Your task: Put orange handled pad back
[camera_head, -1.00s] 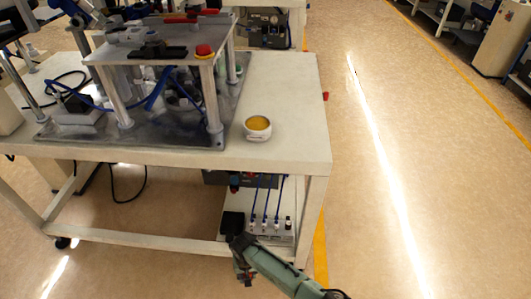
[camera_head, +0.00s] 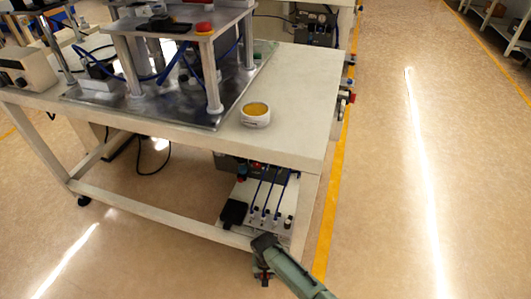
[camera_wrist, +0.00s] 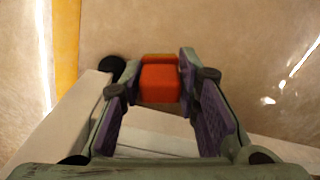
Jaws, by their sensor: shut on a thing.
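The orange block (camera_wrist: 158,82), which looks like the handle of the pad, sits between the fingertips of my gripper (camera_wrist: 160,88) in the wrist view. My gripper is shut on it. The pad itself cannot be made out. In the head view my gripper (camera_head: 262,276) is low, near the front right leg of the white workbench (camera_head: 295,140), below the tabletop. The held handle cannot be made out clearly there.
On the bench are a white and yellow ring-shaped item (camera_head: 256,114) and a metal fixture (camera_head: 180,110) with a red button (camera_head: 204,28). Open floor (camera_head: 420,180) lies to the right.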

